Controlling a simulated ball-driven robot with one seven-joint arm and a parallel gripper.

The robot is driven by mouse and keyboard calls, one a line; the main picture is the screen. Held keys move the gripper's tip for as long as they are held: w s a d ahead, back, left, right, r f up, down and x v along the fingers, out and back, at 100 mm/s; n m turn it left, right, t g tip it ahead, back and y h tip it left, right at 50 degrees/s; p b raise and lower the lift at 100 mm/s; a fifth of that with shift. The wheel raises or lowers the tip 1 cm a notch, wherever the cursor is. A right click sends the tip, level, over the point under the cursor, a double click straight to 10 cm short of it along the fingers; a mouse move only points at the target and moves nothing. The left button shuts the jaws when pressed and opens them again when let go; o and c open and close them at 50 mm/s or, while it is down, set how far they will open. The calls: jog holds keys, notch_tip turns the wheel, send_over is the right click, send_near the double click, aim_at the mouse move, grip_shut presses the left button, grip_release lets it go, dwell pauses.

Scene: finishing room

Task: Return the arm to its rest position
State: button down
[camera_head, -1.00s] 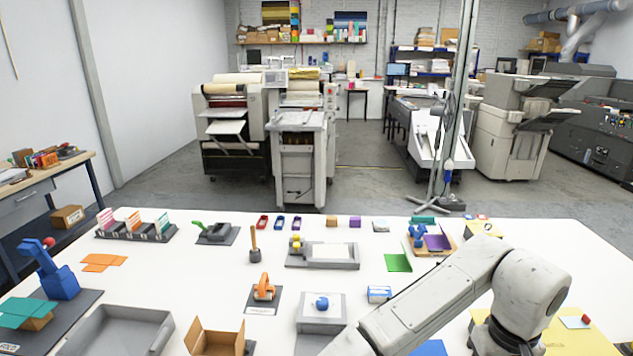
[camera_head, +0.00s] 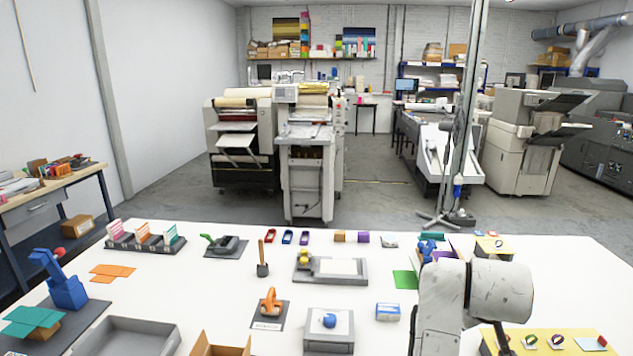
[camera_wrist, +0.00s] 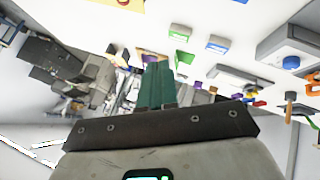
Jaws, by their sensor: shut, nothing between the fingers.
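My arm (camera_head: 472,295) stands folded up at the right front of the white table (camera_head: 210,290) in the head view. My gripper is out of the head view, but its two teal fingers (camera_wrist: 158,82) show in the wrist view. They lie together, with nothing between them. The wrist view looks out over the table and room at a tilted angle, and the fingers appear to touch nothing.
On the table, a blue-knobbed grey block (camera_head: 329,325), a blue-and-white box (camera_head: 388,312) and a green sheet (camera_head: 406,280) stand left of my arm. A yellow mat (camera_head: 520,346) with small pieces lies at the right front. Large machines stand beyond on open floor.

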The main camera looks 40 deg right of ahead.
jog(key=w+a+f+n+t+y, duration=0.1)
jog(key=w+a+f+n+t, duration=0.1)
jog(key=w+a+f, duration=0.35)
jog(key=w+a+f+n+t+y, duration=0.1)
jog(key=w+a+f+n+y, duration=0.15)
jog(key=a, duration=0.55)
jog(key=s+a+f+n+y, duration=0.1)
jog(key=a+f+y, duration=0.1)
jog(key=a+f, duration=0.4)
jog(key=s+a+f+n+y, duration=0.1)
jog(key=a+f+y, duration=0.15)
jog(key=a, duration=0.55)
jog(key=s+a+f+g+b, duration=0.1)
jog(key=s+f+g+b, duration=0.3)
jog(key=s+f, duration=0.7)
notch_tip(320, 180, down, 2)
jog(key=shift+s+m+b, duration=0.15)
jog(key=shift+m+b, duration=0.2)
jog(key=shift+b, duration=0.4)
